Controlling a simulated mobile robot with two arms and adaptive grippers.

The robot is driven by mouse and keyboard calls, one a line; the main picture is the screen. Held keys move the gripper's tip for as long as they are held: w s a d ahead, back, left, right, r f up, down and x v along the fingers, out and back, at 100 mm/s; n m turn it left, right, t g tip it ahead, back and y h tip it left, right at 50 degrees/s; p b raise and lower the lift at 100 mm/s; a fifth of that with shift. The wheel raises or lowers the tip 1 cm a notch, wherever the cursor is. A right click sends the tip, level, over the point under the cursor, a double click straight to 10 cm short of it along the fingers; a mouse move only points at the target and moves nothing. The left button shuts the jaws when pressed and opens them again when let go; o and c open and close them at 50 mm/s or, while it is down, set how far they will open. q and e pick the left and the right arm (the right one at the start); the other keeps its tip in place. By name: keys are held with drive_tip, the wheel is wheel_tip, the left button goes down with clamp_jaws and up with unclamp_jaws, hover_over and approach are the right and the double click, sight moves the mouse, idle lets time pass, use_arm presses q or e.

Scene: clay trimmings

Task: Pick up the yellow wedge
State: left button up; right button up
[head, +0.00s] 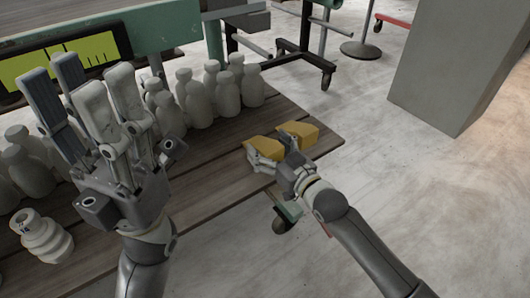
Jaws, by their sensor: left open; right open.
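The yellow wedge (262,147) lies near the right end of the wooden boards. A second yellow part (304,132) shows just right of it. A dark finger covers the place between them, so I cannot tell whether they are one piece or two. My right gripper (270,144) is open at the yellow, one finger at the near left side and the other across the middle. Contact is unclear. My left gripper (84,88) is open and empty, fingers pointing up, at the left over the boards.
Several pale clay bottles (197,104) stand in rows behind and beside my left gripper. A green and black panel (70,60) is behind. A grey block (455,65) stands at the right, with open floor before it.

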drive_tip(key=shift+c, duration=0.2)
drive_tip(key=shift+r, duration=0.1)
drive_tip(key=c, duration=1.3)
drive_tip(key=shift+r, duration=0.15)
